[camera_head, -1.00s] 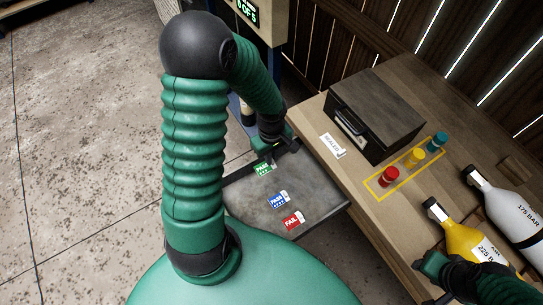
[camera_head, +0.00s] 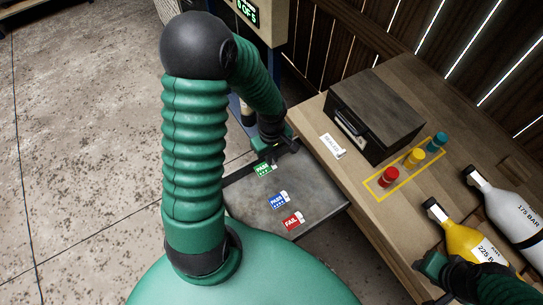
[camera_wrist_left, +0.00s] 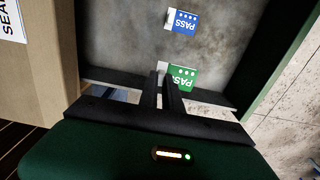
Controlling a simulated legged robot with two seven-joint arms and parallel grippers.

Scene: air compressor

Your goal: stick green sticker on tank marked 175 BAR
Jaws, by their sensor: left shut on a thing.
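The green PASS sticker (camera_head: 262,170) lies at the far end of the grey tray (camera_head: 255,203). My left gripper (camera_head: 271,157) is over its edge. In the left wrist view the two fingers (camera_wrist_left: 165,88) are close together at the white tab of the green sticker (camera_wrist_left: 183,77), shut on it. The white tank marked 175 BAR (camera_head: 512,212) lies on the wooden bench at the right. My right gripper (camera_head: 432,266) is by the bench's front edge near the yellow tank; its jaws are too dark to read.
A blue PASS sticker (camera_head: 278,200) and a red FAIL sticker (camera_head: 292,221) lie on the tray. A yellow tank (camera_head: 460,238) lies beside the 175 BAR tank. A dark box (camera_head: 375,110) and red, yellow and teal caps (camera_head: 414,158) stand on the bench.

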